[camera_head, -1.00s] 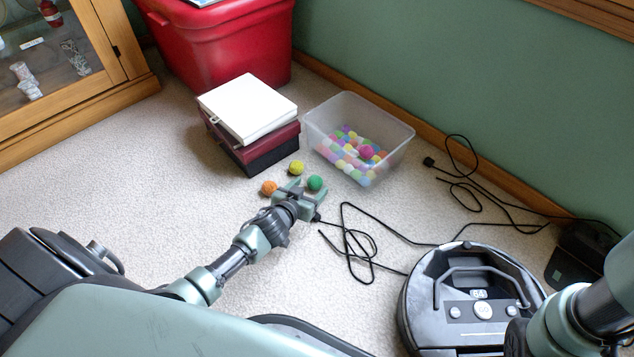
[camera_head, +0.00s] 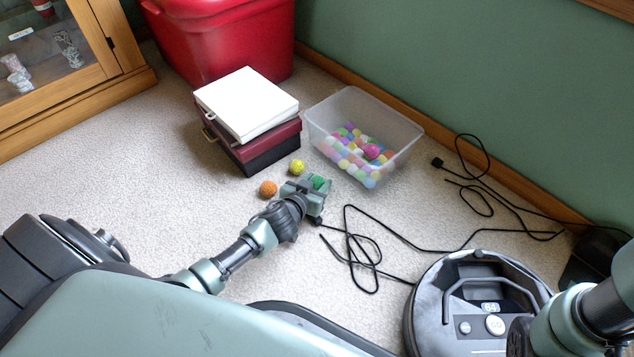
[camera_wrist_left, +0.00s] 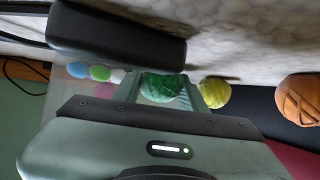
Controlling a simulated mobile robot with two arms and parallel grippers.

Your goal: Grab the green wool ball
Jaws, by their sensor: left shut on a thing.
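The green wool ball (camera_head: 318,182) is between the fingers of my left gripper (camera_head: 316,185), which is shut on it near the carpet in the head view. The ball is partly hidden by the fingers. It also shows in the left wrist view (camera_wrist_left: 162,87), between the two fingers (camera_wrist_left: 165,90). I cannot tell whether the ball touches the floor. My right arm (camera_head: 585,320) shows at the lower right, but its gripper is not in view.
A yellow ball (camera_head: 297,167) and an orange ball (camera_head: 268,188) lie beside the left gripper. A clear bin (camera_head: 405,150) of colored balls stands behind. Boxes (camera_head: 250,150), a red tub (camera_head: 225,45), black cables (camera_head: 375,250) and a round robot vacuum (camera_head: 440,300) surround the carpet.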

